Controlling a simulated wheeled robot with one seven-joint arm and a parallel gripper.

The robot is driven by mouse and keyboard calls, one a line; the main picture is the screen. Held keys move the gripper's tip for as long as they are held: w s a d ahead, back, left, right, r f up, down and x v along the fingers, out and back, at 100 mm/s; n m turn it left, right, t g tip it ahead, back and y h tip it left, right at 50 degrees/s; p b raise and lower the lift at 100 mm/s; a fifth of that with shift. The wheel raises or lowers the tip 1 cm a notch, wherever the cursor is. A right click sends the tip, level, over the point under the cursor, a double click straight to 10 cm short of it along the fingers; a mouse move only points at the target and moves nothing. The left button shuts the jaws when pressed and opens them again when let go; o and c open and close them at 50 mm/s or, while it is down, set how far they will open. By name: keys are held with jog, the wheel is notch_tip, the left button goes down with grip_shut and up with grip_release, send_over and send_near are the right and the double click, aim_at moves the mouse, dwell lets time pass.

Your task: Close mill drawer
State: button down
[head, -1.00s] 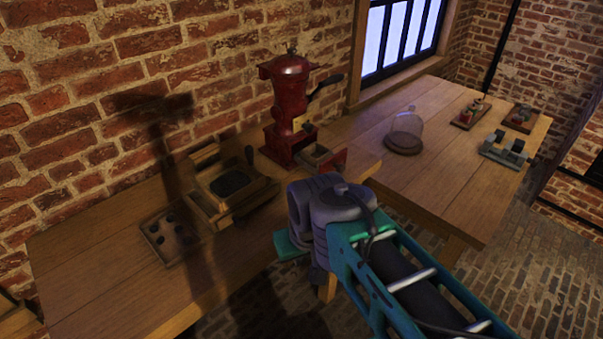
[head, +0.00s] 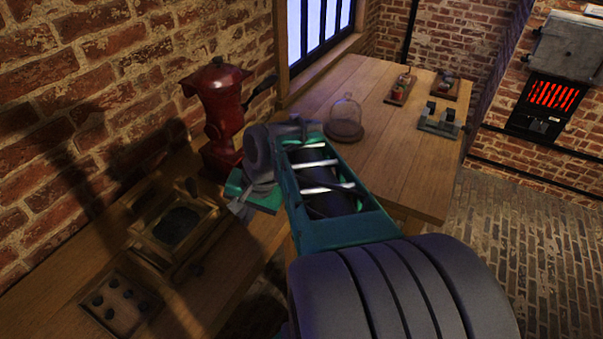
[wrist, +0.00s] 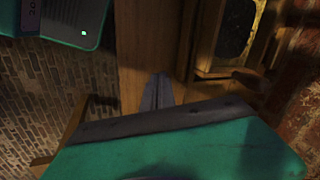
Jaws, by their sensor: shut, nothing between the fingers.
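The red mill (head: 220,112) stands upright on the wooden bench against the brick wall in the head view, its dark crank pointing right. My gripper (head: 238,208) is just in front of the mill's base, fingers together and empty. My wrist and arm cover the right side of the base, so the mill drawer is hidden and I cannot tell how far out it is or whether I touch it. In the wrist view the shut fingers (wrist: 157,92) show over the bench wood, with neither mill nor drawer visible.
A wooden box with a dark top (head: 178,224) and a tray of dark round pieces (head: 120,304) sit left of my gripper. A second table (head: 400,165) at the right holds a glass dome (head: 346,116) and small parts. Brick floor lies right.

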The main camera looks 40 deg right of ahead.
jog(key=s+d+r+m+t+y+p, duration=0.1)
jog(key=s+d+r+m+t, duration=0.3)
jog(key=d+m, duration=0.75)
jog(key=s+d+m+t+p, duration=0.2)
jog(key=s+d+m, duration=0.4)
jog(key=d+m, duration=0.5)
jog(key=w+r+x, duration=0.1)
jog(key=r+x, duration=0.1)
jog(key=x, duration=1)
jog(key=shift+w+a+f+n, duration=0.2)
jog(key=shift+w+a+n, duration=0.15)
jog(key=shift+w, duration=0.15)
